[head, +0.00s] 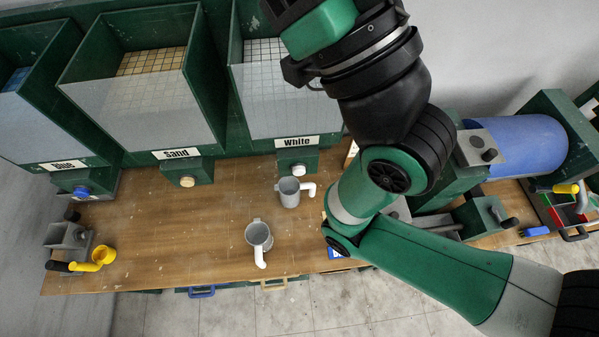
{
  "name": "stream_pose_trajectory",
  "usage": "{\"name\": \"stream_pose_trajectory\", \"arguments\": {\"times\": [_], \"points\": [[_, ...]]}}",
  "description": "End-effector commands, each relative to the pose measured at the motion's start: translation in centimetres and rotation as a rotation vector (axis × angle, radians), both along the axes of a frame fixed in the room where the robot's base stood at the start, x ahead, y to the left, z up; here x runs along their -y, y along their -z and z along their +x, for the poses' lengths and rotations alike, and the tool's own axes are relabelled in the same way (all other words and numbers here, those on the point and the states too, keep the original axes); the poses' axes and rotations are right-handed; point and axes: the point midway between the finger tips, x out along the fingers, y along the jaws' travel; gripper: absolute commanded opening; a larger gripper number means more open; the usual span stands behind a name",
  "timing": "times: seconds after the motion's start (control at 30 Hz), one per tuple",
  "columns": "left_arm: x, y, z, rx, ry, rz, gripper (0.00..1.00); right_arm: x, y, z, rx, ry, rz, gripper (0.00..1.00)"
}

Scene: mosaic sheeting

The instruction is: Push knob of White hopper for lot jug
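The White hopper (275,90) stands at the back, with white tiles behind its clear front and a "White" label (297,142) below. Its round pale knob (298,169) sits on the green block under the label. A grey jug with a white handle (288,194) stands upright on the bench just below that knob. A second similar jug (257,235) stands nearer the front edge. I cannot tell which is the lot jug. My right arm crosses the view and covers part of the White hopper's right side; its fingertips do not show. My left gripper is out of view.
The Sand hopper (150,100) with its tan knob (187,181) and the Blue hopper (30,120) with its blue knob (81,191) stand to the left. A blue drum (525,145) is at right. The bench's (150,235) middle left is clear.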

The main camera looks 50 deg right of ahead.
Motion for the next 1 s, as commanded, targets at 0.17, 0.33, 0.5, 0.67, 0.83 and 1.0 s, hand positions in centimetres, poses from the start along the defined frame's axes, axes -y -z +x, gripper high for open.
{"name": "stream_pose_trajectory", "arguments": {"times": [0.17, 0.33, 0.5, 0.67, 0.83, 1.0], "points": [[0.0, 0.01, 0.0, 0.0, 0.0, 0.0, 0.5, 0.0, 0.01, 0.0, 0.0, 0.0, 0.0, 0.22], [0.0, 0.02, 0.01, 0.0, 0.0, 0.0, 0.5, 0.0, 0.02, 0.01, 0.0, 0.0, 0.0, 0.0], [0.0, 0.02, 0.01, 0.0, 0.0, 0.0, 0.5, 0.0, 0.02, 0.01, 0.0, 0.0, 0.0, 0.0], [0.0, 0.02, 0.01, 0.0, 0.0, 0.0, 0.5, 0.0, 0.01, 0.0, 0.0, 0.0, 0.0, 0.0], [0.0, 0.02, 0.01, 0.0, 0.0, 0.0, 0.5, 0.0, 0.01, 0.01, 0.0, 0.0, 0.0, 0.0], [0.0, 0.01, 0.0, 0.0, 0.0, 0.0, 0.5, 0.0, 0.01, 0.01, 0.0, 0.0, 0.0, 0.0]]}}
